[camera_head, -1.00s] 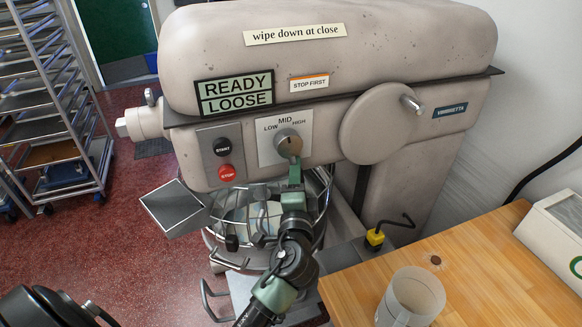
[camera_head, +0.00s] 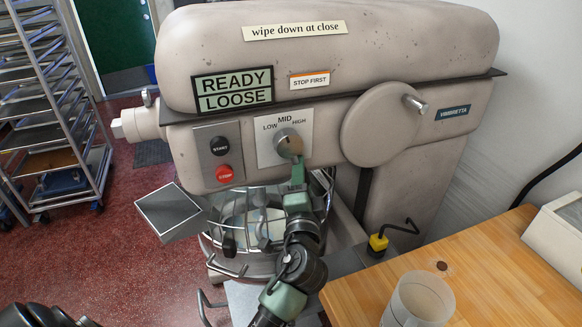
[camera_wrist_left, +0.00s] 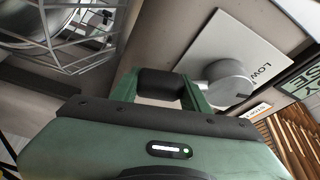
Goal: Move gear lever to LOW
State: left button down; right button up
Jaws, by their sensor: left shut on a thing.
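The gear lever (camera_head: 287,140) is a grey round knob on a white plate marked LOW, MID and HIGH on the mixer's front. Its handle points down and to the right in the head view. My left gripper (camera_head: 297,172) reaches up from below and is shut on the lever's handle. In the left wrist view, the green fingers (camera_wrist_left: 160,88) close around a dark grip, with the grey knob (camera_wrist_left: 228,85) just to the right. The fingers hide the handle's end. The exact setting of the pointer is too small to tell. My right gripper is not in view.
START (camera_head: 220,146) and red STOP (camera_head: 225,173) buttons sit left of the lever. A display (camera_head: 233,90) reads READY LOOSE. The bowl's wire guard (camera_head: 240,215) is below. A wooden table (camera_head: 480,270) with a clear container (camera_head: 417,300) stands at the right.

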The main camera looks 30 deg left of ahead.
pick_arm(q)
jog(key=shift+w+d+n+b, duration=0.35)
jog(key=shift+n+b, duration=0.35)
jog(key=shift+b, duration=0.8)
jog(key=shift+d+r+b, duration=0.1)
jog(key=shift+r+b, duration=0.05)
jog(key=shift+b, duration=0.15)
jog(key=shift+w, duration=0.1)
jog(key=shift+n+b, duration=0.3)
jog(key=shift+b, duration=0.05)
jog(key=b, duration=0.1)
jog(key=n+y+b, duration=0.1)
jog(key=b, duration=0.1)
jog(key=shift+w+d+r+n+t, duration=0.15)
jog(key=shift+w+d+n+t, duration=0.15)
jog(key=shift+w, duration=0.05)
jog(key=shift+w+d+r+n+b, duration=0.2)
jog(key=shift+n+b, duration=0.3)
jog(key=shift+b, duration=0.5)
jog(key=shift+r, duration=0.2)
jog(key=shift+r, duration=0.1)
